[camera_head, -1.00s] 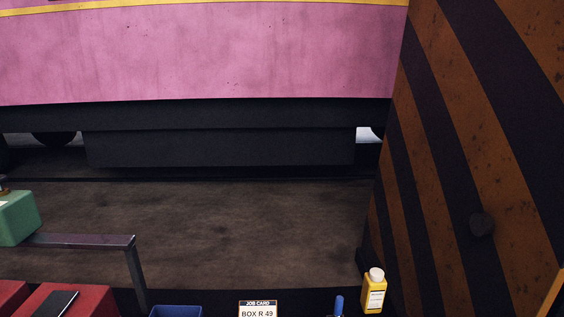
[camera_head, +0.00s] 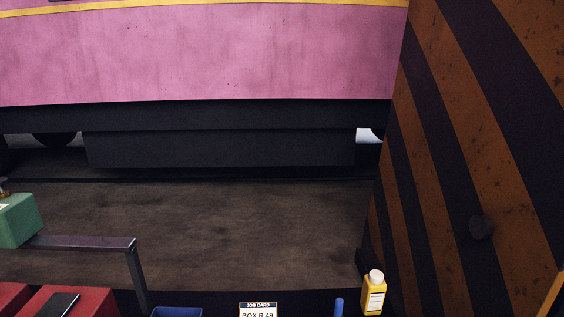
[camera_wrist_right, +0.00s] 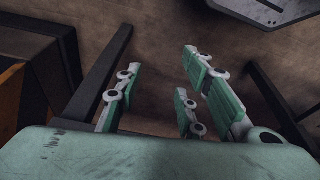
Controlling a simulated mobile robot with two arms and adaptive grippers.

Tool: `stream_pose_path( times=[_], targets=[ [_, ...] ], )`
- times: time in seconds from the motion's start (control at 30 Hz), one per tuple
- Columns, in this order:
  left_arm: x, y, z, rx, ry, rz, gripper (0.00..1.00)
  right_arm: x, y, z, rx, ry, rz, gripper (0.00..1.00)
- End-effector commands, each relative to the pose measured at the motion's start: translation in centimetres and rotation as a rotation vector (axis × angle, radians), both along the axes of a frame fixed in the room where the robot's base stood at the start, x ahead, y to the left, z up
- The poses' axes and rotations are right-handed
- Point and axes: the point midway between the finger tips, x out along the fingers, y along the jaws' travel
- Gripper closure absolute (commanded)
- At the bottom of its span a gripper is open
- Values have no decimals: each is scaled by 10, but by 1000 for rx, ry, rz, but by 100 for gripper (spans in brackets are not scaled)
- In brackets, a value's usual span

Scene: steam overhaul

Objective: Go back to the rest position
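My right gripper (camera_wrist_right: 158,92) shows in the right wrist view. Its green and grey fingers stand apart, one on the left and two on the right, with only brown floor visible between them. It holds nothing that I can see. My left gripper is not in either view, and neither arm shows in the head view.
In the head view, a yellow bottle (camera_head: 374,295), a job card reading BOX R 49 (camera_head: 258,311), a blue bin (camera_head: 177,312) and red boxes (camera_head: 68,302) line the bottom edge. A green box (camera_head: 18,221) is at left. A striped orange-and-black panel (camera_head: 470,150) stands at right; brown floor (camera_head: 230,225) is clear.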

Motion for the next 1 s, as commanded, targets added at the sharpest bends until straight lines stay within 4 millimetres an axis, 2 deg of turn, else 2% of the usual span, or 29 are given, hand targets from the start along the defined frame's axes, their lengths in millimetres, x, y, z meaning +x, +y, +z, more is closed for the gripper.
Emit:
stream_pose_path(
  times=[0.03,0.2,0.27,0.4,0.5,0.6,0.7,0.83,1.0],
  targets=[
    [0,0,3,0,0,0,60,-8,-1,-26,-2,21,2,64],
    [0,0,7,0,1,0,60,-41,-6,-102,-8,57,10,64],
    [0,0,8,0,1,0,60,-56,-8,-126,-9,70,13,64],
    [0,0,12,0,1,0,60,-100,-15,-174,-13,99,20,64],
    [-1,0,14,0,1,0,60,-134,-21,-199,-15,118,24,64],
    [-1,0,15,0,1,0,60,-162,-27,-214,-18,133,28,64],
    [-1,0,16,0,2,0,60,-182,-31,-223,-20,139,31,64],
    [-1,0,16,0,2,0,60,-195,-33,-227,-21,145,33,64],
    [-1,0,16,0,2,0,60,-196,-34,-228,-21,145,33,64]
  ],
)
